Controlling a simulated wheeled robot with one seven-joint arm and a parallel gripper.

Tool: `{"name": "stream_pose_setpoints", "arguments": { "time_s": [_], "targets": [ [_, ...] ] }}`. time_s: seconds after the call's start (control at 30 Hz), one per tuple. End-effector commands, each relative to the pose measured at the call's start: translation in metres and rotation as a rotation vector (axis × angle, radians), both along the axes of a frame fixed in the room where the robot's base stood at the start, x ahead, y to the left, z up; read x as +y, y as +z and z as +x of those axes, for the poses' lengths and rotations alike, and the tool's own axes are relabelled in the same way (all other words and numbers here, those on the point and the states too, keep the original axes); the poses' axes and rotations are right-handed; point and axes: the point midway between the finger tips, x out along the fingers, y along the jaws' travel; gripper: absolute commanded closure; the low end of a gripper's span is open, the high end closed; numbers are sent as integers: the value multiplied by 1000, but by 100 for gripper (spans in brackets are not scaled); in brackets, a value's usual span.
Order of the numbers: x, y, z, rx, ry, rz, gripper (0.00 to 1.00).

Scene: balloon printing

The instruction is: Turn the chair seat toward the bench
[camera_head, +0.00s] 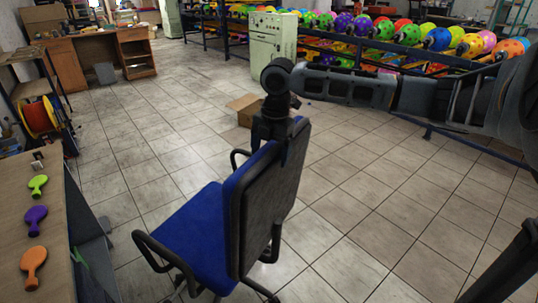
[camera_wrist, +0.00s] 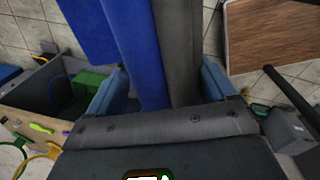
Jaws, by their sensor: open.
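The office chair has a blue seat (camera_head: 188,238) and a tall backrest (camera_head: 268,205) with a dark grey rear shell. In the head view the seat extends left from the backrest, on the side of the bench. The bench (camera_head: 88,235) runs along the left edge, with a gap of floor between it and the chair. My gripper (camera_head: 284,150) points down at the top edge of the backrest. In the wrist view its open blue fingers (camera_wrist: 162,88) stand on either side of the blue and grey backrest (camera_wrist: 150,45). Whether they touch it I cannot tell.
Green, purple (camera_head: 36,219) and orange paddles lie on the bench. A cardboard box (camera_head: 245,110) sits on the floor behind the chair. A pale green cabinet (camera_head: 272,45) and racks of colourful balloons (camera_head: 440,40) stand farther back. Tiled floor is open right of the chair.

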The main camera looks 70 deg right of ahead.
Motion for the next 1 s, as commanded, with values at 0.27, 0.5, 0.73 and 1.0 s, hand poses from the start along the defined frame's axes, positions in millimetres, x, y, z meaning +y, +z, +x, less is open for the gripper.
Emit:
{"name": "stream_pose_setpoints", "arguments": {
  "time_s": [0.27,0.5,0.73,1.0],
  "targets": [
    [0,-16,2,0,1,-1,16],
    [0,-16,2,0,1,-1,20],
    [0,-16,2,0,1,-1,42],
    [0,-16,2,0,0,-1,68]
  ]
}}
